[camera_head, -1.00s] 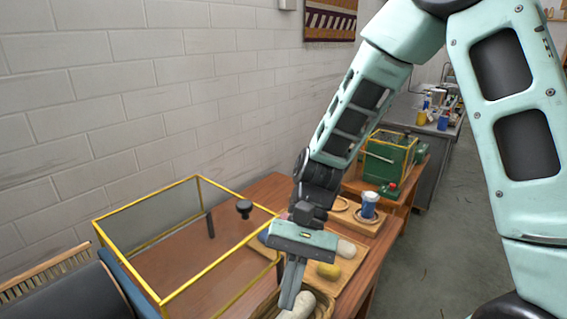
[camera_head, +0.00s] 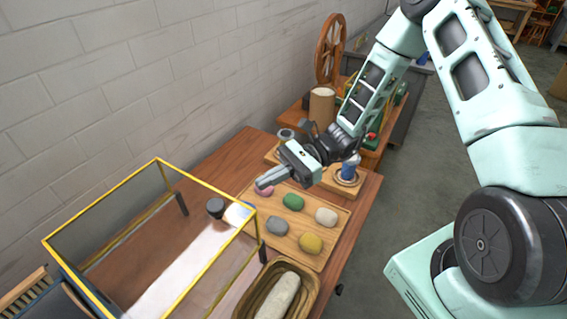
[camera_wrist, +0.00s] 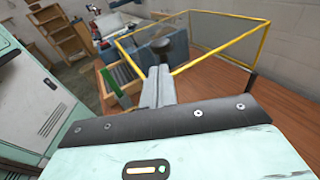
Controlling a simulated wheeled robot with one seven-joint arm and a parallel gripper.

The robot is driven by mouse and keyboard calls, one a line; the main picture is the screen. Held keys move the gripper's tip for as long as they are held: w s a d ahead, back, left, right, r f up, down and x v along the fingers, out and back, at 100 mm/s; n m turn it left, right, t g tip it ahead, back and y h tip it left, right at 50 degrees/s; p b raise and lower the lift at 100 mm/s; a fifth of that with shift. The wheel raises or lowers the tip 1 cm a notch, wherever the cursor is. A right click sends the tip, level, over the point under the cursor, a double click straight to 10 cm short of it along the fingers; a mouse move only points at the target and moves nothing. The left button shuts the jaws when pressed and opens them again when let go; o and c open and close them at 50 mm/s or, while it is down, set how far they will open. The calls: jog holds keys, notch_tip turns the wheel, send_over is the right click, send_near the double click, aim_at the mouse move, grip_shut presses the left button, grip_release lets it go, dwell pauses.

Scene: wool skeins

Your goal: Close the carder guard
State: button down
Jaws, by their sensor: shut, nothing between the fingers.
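The carder guard (camera_head: 158,160) is a clear box with a yellow frame at the left of the head view. It stands out over the wooden table, to the right of the carder's blue side and dark drum (camera_head: 40,304). A black knob (camera_head: 215,206) is at its right side. My gripper (camera_head: 262,184) is shut and empty, a little above and right of the knob, pointing left. In the wrist view the shut fingers (camera_wrist: 160,78) point towards the knob (camera_wrist: 160,46), with the yellow frame (camera_wrist: 225,47) behind. Contact with the knob is not visible.
A wooden board (camera_head: 318,246) with several coloured wool skeins lies under and in front of my gripper. A basket (camera_head: 305,283) with a pale skein stands nearer. A blue-and-white cup (camera_head: 351,168) and a spinning wheel (camera_head: 330,48) are behind. A block wall runs along the left.

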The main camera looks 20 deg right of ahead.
aim_at(240, 207)
jog(key=a, duration=0.2)
jog(key=a+p, duration=0.1)
jog(key=a, duration=0.1)
jog(key=a+p, duration=0.1)
jog(key=a, duration=0.1)
jog(key=shift+s+f, duration=0.2)
jog(key=shift+s, duration=0.2)
jog(key=shift+a+f+p, duration=0.25)
jog(key=shift+a+p, duration=0.1)
jog(key=shift+a, duration=0.25)
jog(key=shift+s+a, duration=0.1)
